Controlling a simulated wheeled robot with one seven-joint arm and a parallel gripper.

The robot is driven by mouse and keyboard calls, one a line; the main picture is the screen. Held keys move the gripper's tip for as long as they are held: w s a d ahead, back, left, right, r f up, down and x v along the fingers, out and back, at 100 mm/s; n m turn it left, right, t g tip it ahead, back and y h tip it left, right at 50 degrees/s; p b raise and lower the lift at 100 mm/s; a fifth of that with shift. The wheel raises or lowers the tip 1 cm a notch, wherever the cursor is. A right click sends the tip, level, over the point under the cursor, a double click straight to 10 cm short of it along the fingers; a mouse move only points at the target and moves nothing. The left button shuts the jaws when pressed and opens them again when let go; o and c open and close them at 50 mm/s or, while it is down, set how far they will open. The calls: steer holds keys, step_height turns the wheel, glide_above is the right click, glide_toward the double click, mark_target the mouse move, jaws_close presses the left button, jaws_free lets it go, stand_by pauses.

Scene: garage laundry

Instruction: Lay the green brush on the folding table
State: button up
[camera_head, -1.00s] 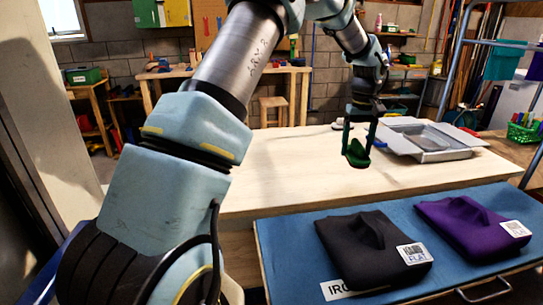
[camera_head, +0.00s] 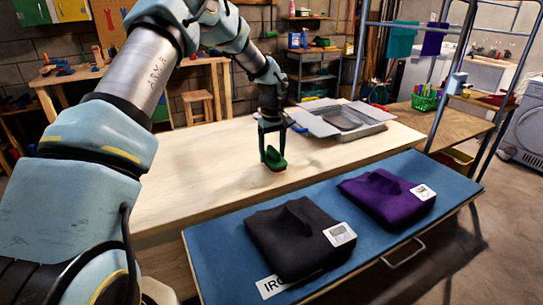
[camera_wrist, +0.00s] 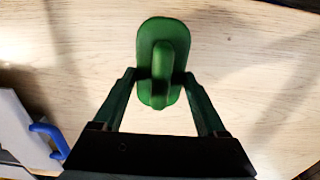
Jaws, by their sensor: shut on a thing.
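The green brush (camera_head: 274,159) is held upright, green side up, in my gripper (camera_head: 271,145), above the pale wooden table (camera_head: 205,160). A reddish underside shows close to the tabletop; I cannot tell whether it touches. In the wrist view, the brush (camera_wrist: 161,35) has an oval green body with a raised grip. The fingers of my gripper (camera_wrist: 161,75) stand on either side of that grip. The table's legs are out of sight, so I cannot tell from its form whether it folds.
A grey open box (camera_head: 345,118) lies on the table behind the brush. In front, a blue board (camera_head: 225,240) carries folded black (camera_head: 298,238) and purple (camera_head: 388,197) garments. A drying rack (camera_head: 467,60) and another wooden table (camera_head: 440,122) stand right. The tabletop around the brush is clear.

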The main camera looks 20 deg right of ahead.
mark_target(272, 148)
steer(key=shift+f, duration=1.05)
steer(key=shift+f, duration=0.2)
steer(key=o, duration=1.1)
steer(key=shift+r, duration=0.15)
step_height(272, 148, up, 12)
steer(key=b, duration=0.3)
steer(key=shift+r, duration=0.1)
